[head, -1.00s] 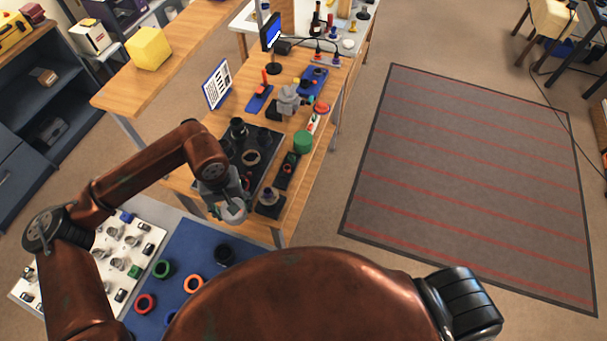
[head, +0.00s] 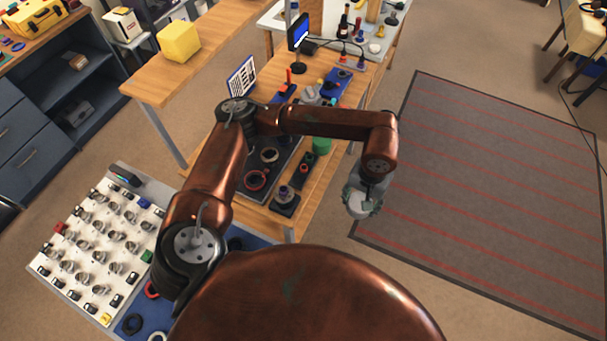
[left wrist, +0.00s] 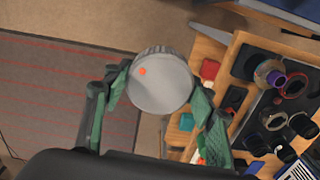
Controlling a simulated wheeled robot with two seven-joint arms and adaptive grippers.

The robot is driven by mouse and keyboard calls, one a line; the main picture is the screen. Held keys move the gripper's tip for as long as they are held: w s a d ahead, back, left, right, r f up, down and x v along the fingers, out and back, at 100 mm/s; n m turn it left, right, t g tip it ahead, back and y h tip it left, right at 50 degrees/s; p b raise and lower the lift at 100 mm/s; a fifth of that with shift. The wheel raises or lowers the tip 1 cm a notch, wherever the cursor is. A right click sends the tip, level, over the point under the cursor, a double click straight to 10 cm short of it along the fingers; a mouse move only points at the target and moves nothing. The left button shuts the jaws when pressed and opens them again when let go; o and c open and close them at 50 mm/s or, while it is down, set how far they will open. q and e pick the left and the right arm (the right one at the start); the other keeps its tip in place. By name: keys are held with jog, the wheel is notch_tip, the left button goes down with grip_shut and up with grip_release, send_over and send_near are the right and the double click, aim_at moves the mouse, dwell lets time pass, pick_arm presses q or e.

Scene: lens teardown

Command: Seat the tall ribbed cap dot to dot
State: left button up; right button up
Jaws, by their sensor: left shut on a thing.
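My left gripper (head: 362,197) is shut on a grey ribbed cap (head: 357,208), held to the right of the wooden bench, over the floor by the rug's edge. In the left wrist view the cap (left wrist: 161,84) sits between the two green fingers, its round flat face toward the camera. An orange dot (left wrist: 142,72) marks that face near its rim. A dark part with a metallic, purple-tinted top (left wrist: 270,76) stands on the bench; I cannot tell if it carries a matching dot. My right gripper is not in view.
The wooden bench (head: 262,219) carries a dark tray with rings, a green cylinder (head: 321,145) and a printed card (head: 242,76). A white board (head: 75,262) with several small parts lies at left. A striped rug (head: 480,190) covers the open floor at right.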

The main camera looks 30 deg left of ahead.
pick_arm(q)
jog(key=a+n+p, duration=0.2)
jog(key=a+p, duration=0.2)
jog(key=a, duration=0.1)
jog(key=n+p, duration=0.7)
jog(key=p, duration=0.3)
send_over(283, 188)
jog(key=f, duration=0.3)
jog(key=shift+d+f, duration=0.25)
jog(key=shift+s+a+f, duration=0.1)
jog(key=shift+a, duration=0.15)
jog(key=shift+f+b, duration=0.4)
jog(key=shift+f, duration=0.45)
notch_tip(283, 188, down, 2)
jog(key=shift+f+b, duration=0.15)
jog(key=shift+b, duration=0.2)
notch_tip(283, 188, down, 2)
jog(key=shift+f+b, duration=0.1)
jog(key=shift+b, duration=1)
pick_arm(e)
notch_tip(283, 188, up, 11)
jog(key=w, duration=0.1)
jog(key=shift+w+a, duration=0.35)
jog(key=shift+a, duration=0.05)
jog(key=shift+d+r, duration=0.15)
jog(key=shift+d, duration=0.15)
